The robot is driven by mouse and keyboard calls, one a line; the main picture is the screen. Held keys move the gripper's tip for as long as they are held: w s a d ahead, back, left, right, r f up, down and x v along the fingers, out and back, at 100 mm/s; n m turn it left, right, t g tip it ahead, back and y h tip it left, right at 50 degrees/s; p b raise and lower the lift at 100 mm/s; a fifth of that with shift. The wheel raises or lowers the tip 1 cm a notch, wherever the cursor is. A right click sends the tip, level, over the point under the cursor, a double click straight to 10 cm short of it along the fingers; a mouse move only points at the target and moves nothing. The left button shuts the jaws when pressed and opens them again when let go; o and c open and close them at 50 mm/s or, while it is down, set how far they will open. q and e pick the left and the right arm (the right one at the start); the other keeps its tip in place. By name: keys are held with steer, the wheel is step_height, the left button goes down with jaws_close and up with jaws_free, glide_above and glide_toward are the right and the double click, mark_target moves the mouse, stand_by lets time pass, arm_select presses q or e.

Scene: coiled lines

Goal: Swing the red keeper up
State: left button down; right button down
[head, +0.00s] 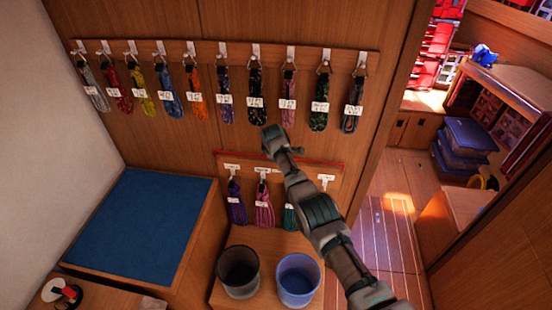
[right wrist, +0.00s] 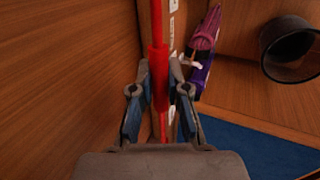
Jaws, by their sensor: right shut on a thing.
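The red keeper (head: 318,161) is a thin red bar along the top edge of the lower hook board (head: 310,172) in the head view. My right arm crosses in front of its middle, and my right gripper (head: 274,140) is at the bar there. In the right wrist view the red keeper (right wrist: 158,50) runs lengthwise between the two fingers of my right gripper (right wrist: 159,103). The fingers are shut on it, at its thicker sleeve. Purple (head: 237,208), pink (head: 264,212) and teal (head: 290,217) coils hang below the board. My left gripper is in neither view.
A long upper rack (head: 222,50) holds several tagged coils close above. A dark bucket (head: 238,272) and a blue bucket (head: 298,280) stand below. A blue-topped bench (head: 140,225) is at left. A doorway opens at right.

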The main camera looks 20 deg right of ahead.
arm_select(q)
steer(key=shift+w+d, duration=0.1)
arm_select(e)
steer(key=shift+w+d, duration=0.1)
steer(key=shift+w, duration=0.05)
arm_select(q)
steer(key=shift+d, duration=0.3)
arm_select(e)
steer(key=c, duration=1.3)
jaws_free()
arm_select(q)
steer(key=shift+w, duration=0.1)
arm_select(e)
steer(key=shift+o, duration=0.8)
steer(key=shift+w+f, duration=0.1)
steer(key=shift+w, duration=0.15)
steer(key=shift+s+r, duration=0.1)
steer(key=shift+r, duration=0.1)
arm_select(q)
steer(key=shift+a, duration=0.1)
arm_select(e)
steer(key=v, duration=1.1)
steer(key=shift+r, duration=0.2)
